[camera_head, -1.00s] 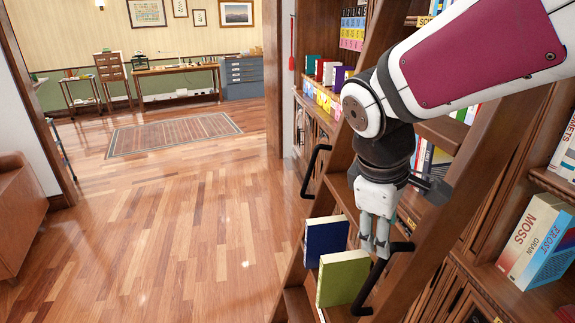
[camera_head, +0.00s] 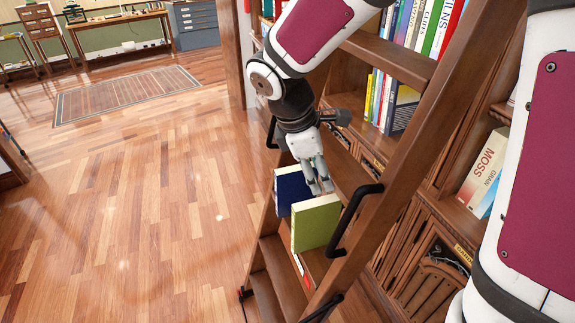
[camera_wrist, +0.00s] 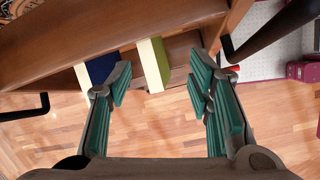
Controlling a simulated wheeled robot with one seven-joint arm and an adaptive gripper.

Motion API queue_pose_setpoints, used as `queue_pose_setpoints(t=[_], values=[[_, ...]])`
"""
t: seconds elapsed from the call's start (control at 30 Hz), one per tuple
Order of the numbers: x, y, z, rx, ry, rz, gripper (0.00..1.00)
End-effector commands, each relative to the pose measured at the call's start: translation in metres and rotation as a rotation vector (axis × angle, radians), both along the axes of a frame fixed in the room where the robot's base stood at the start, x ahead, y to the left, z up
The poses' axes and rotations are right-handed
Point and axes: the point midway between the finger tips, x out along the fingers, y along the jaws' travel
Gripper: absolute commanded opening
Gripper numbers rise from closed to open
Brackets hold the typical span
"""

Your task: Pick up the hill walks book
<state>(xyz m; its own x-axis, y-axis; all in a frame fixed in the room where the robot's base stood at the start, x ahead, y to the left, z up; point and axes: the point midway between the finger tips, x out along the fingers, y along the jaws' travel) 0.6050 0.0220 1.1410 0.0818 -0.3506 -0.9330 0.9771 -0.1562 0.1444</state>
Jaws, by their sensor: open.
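A green book (camera_head: 316,223) and a dark blue book (camera_head: 291,188) stand upright side by side on a step of the wooden ladder (camera_head: 405,165). No title is readable on either, so I cannot tell which is the hill walks book. My gripper (camera_head: 321,186) is just above and behind the green book, fingers pointing down. In the wrist view my gripper (camera_wrist: 161,88) is open and empty. The green book (camera_wrist: 162,60) shows between its fingers, further off, and the blue book (camera_wrist: 101,67) is partly hidden behind the left finger.
Black handrails (camera_head: 355,215) stick out from the ladder close to the green book. Bookshelves with several books, including a MOSS book (camera_head: 483,172), stand behind the ladder at right. The wooden floor (camera_head: 150,220) to the left is clear up to the rug (camera_head: 125,93).

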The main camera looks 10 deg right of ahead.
Motion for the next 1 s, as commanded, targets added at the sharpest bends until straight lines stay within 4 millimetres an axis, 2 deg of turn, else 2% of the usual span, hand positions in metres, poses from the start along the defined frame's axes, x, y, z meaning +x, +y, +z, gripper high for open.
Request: queue_pose_setpoints(t=[0.03, 0.13, 0.33, 0.47, 0.8, 1.0], values=[[0.007, 0.004, -0.014, -0.011, 0.037, 0.056, 0.47], [0.018, 0.011, -0.033, -0.032, 0.095, 0.16, 0.47], [0.028, 0.017, -0.053, -0.049, 0.145, 0.259, 0.47], [0.029, 0.012, -0.067, -0.051, 0.152, 0.267, 0.47], [0.031, -0.011, -0.121, -0.05, 0.149, 0.264, 0.47], [0.032, -0.016, -0.133, -0.049, 0.148, 0.265, 0.47]])
